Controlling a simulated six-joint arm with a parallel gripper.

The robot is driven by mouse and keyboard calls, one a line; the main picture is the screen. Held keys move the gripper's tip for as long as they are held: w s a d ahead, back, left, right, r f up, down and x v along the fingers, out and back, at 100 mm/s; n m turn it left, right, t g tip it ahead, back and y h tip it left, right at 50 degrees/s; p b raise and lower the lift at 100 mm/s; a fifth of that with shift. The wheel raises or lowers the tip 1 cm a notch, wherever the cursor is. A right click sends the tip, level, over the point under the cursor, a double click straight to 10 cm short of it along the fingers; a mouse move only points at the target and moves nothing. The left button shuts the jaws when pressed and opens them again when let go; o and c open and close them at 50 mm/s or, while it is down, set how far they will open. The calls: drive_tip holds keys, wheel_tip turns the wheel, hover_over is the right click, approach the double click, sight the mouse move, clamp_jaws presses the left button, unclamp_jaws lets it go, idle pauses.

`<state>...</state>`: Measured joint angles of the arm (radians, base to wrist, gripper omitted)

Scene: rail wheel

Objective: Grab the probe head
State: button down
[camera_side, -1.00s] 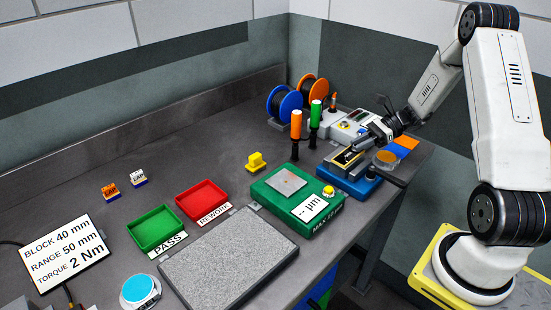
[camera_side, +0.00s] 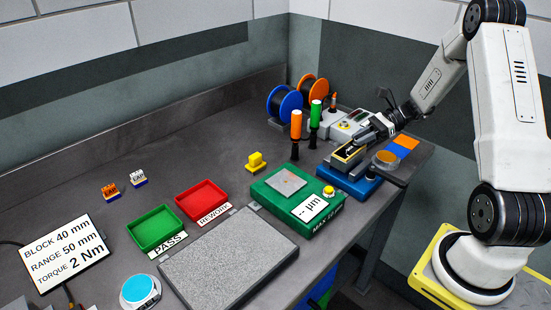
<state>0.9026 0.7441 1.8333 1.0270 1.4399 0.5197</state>
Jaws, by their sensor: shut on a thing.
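My gripper (camera_side: 376,127) is at the back right of the bench, just above and behind the blue fixture (camera_side: 349,180) with its dark, gold-edged tray (camera_side: 349,157). It is shut on a small part, taken to be the probe head. The part is mostly hidden by the jaws and too small to make out clearly. I cannot tell whether it is clear of the fixture.
A green gauge box (camera_side: 293,200) is in front.

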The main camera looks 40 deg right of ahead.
drive_tip(key=s+a+r, duration=0.2)
drive_tip(key=s+r, duration=0.3)
drive_tip(key=s, duration=0.1)
drive_tip(key=s+a+r, duration=0.3)
drive_tip(key=s+r, duration=0.3)
drive_tip(key=shift+s+a, duration=0.35)
drive_tip(key=shift+s, duration=0.05)
idle(0.6)
